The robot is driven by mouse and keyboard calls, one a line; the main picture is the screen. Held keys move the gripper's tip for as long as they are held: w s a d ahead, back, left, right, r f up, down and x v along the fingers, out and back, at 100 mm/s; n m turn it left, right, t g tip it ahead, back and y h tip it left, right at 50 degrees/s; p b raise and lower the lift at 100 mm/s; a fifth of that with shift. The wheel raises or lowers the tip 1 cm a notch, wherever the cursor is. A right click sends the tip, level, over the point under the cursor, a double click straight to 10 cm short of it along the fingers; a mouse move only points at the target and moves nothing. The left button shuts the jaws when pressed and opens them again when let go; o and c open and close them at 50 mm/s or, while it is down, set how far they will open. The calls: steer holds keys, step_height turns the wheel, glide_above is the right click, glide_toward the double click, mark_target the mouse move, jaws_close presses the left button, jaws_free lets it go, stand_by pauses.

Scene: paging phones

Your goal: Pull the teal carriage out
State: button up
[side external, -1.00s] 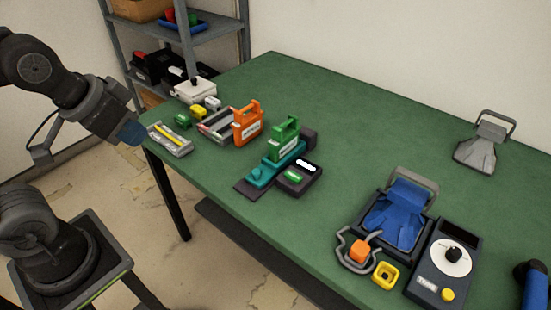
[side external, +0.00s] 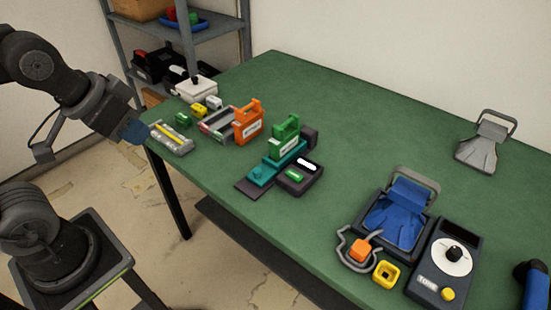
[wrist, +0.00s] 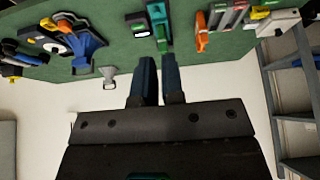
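The teal carriage (side external: 263,174) lies on a dark rail on the green table, with its round knob towards the table's front edge. A green handled block (side external: 284,137) stands upright on its back part. Both also show at the top of the wrist view, the carriage (wrist: 157,10) beyond the green block (wrist: 161,38). My gripper (side external: 139,137) is at the table's left edge, well apart from the carriage. In the wrist view its two blue fingers (wrist: 160,62) have a narrow empty gap between them.
A blue cradle (side external: 398,218) and a dial box (side external: 443,262) stand at right. The table's back middle is clear.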

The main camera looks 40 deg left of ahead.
steer(key=o, duration=0.6)
steer(key=w+n, duration=0.1)
steer(key=w, duration=0.1)
steer(key=w+g, duration=0.1)
steer(key=w, duration=0.2)
steer(key=w+n, duration=0.1)
steer(key=w, duration=0.1)
steer(key=shift+w+d+r+n+g, duration=0.25)
steer(key=shift+n+g, duration=0.05)
steer(key=shift+g, duration=0.1)
steer(key=shift+o, duration=0.9)
steer(key=shift+n+g, duration=0.5)
steer(key=shift+n, duration=0.4)
steer(key=w, duration=0.1)
steer(key=w+f, duration=0.1)
steer(key=w, duration=0.3)
steer(key=shift+w+d+f, duration=0.25)
steer(key=shift+f, duration=0.05)
steer(key=n+g, duration=0.3)
steer(key=n, duration=0.2)
glide_above(257, 170)
step_height(257, 170, down, 11)
step_height(257, 170, down, 14)
steer(key=shift+r, duration=0.1)
steer(key=shift+c, duration=0.5)
jaws_close()
steer(key=shift+s, duration=0.1)
